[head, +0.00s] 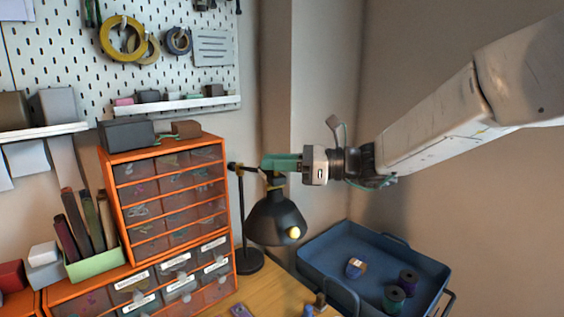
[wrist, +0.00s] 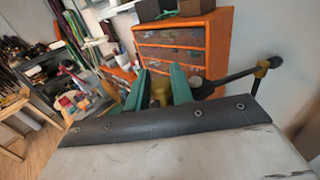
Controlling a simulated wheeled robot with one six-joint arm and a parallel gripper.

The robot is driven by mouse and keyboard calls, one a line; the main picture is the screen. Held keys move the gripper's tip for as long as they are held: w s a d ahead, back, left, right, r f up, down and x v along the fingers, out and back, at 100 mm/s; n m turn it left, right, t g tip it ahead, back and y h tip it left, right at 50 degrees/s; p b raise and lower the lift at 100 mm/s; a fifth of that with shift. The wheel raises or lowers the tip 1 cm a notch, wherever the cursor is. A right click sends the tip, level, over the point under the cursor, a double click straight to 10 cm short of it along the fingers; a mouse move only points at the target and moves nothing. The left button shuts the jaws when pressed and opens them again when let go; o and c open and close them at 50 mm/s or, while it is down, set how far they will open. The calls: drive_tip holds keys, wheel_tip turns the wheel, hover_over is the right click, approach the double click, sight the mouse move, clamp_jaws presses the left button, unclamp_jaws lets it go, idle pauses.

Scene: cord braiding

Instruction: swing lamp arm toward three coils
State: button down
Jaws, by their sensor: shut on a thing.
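The black desk lamp (head: 277,219) stands right of the orange drawer cabinet, its round base on the wooden table. Its shade hangs tilted down, with a lit bulb at the opening. My gripper (head: 280,163) is shut at the lamp arm's end, just above the shade. In the wrist view a yellow joint (wrist: 160,92) sits between the green fingers, and the black lamp arm (wrist: 230,79) runs right to another yellow joint. Three wound coils lie in the blue tray: a tan and blue one (head: 355,268), a purple one (head: 408,280) and a green one (head: 394,298).
The blue tray (head: 320,243) is at lower right. The orange drawer cabinet (head: 165,195) stands close left of the lamp. Tape-like rings (head: 121,40) hang on the pegboard. Small items lie on the table front. The wall right of the lamp is bare.

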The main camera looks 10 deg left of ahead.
drive_tip(key=c, duration=1.3)
unclamp_jaws()
drive_tip(key=shift+o, duration=0.2)
drive_tip(key=shift+d, duration=0.1)
drive_tip(key=d, duration=0.7)
drive_tip(key=shift+d, duration=0.35)
